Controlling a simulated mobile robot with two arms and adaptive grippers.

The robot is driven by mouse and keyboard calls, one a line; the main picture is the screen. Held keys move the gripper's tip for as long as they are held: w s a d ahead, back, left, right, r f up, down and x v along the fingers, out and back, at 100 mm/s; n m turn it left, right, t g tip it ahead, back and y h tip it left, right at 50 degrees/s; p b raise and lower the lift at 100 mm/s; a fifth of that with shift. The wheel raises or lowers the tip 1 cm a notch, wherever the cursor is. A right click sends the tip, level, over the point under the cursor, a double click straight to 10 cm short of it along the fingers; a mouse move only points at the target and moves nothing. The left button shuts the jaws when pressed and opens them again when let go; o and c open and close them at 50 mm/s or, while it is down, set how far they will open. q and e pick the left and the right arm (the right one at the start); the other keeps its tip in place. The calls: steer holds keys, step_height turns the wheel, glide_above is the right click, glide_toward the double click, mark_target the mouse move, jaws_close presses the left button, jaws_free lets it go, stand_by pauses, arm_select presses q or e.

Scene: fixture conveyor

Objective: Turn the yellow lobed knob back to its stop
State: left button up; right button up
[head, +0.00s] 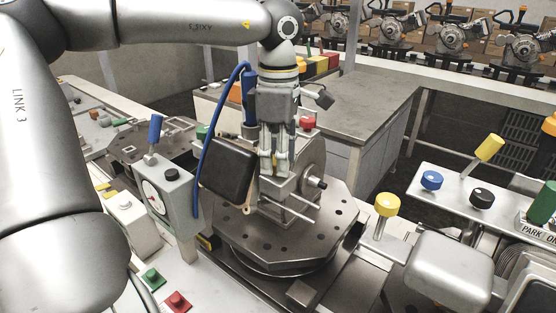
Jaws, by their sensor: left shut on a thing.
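My left gripper (275,172) points straight down over the fixture (300,240) on the turntable. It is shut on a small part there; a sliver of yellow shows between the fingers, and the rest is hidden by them. I cannot tell whether this part is the lobed knob. A yellow knob (387,204) stands on a short post right of the turntable, apart from the gripper; its lobes are not clear at this size. My right gripper is not in view.
A black box (228,170) and a blue cable (203,160) are close left of the gripper. A dial box (168,192) with a blue lever stands further left. At right, a panel holds a blue knob (432,180), a black knob (481,199) and a yellow-handled lever (489,148).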

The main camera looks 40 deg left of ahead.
arm_select(q)
steer(key=shift+n, duration=0.5)
steer(key=o, duration=1)
steer(key=shift+o, duration=0.2)
